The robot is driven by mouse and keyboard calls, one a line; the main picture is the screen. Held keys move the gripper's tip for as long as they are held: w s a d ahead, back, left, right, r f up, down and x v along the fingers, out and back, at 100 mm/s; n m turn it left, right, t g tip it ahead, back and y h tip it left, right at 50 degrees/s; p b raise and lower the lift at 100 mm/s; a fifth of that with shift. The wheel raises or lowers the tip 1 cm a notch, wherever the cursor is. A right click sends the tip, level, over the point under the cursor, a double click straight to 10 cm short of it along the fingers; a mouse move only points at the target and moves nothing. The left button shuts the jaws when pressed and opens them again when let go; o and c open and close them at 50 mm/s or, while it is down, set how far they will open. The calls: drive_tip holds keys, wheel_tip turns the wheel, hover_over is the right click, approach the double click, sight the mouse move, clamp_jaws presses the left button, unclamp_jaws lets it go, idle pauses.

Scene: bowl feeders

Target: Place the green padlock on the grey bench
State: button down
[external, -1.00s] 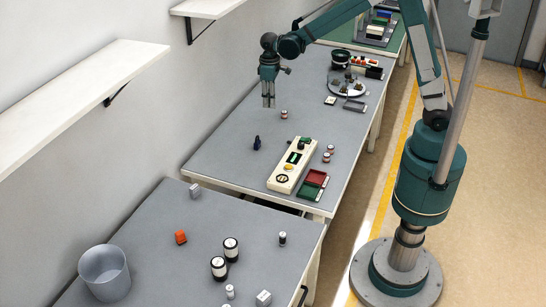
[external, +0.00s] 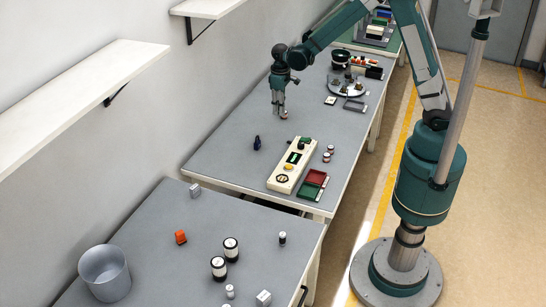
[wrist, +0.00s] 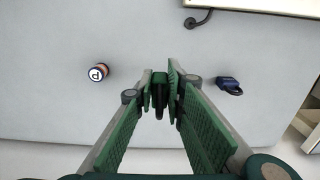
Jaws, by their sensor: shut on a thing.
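My gripper (external: 279,111) hangs low over the middle bench (external: 225,150), which has a grey top. In the wrist view my gripper (wrist: 160,95) is shut on a small dark green thing with a black part, which looks like the green padlock (wrist: 160,79). The padlock is too small to make out in the external view. I cannot tell whether it touches the bench top. A dark blue padlock (wrist: 229,86) lies apart, right of the fingers; it also shows in the external view (external: 257,143).
A small can marked P (wrist: 98,72) stands left of the fingers. A cream control box (external: 292,165) and a red and green tray (external: 313,183) are at the bench's near end. Bare bench top surrounds the blue padlock. A nearer grey-topped bench (external: 150,225) holds a bin (external: 104,273).

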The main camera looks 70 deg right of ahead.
drive_tip(key=shift+f, duration=0.5)
drive_tip(key=shift+f, duration=0.15)
hover_over(280, 133)
drive_tip(key=shift+w+f+b, duration=0.1)
drive_tip(key=shift+f+b, duration=0.2)
drive_tip(key=shift+f, duration=2.7)
drive_tip(key=shift+f, duration=1.85)
drive_tip(key=shift+f+b, duration=0.15)
drive_tip(key=shift+b, duration=0.2)
drive_tip(key=c, duration=2.4)
unclamp_jaws()
drive_tip(key=shift+o, duration=0.2)
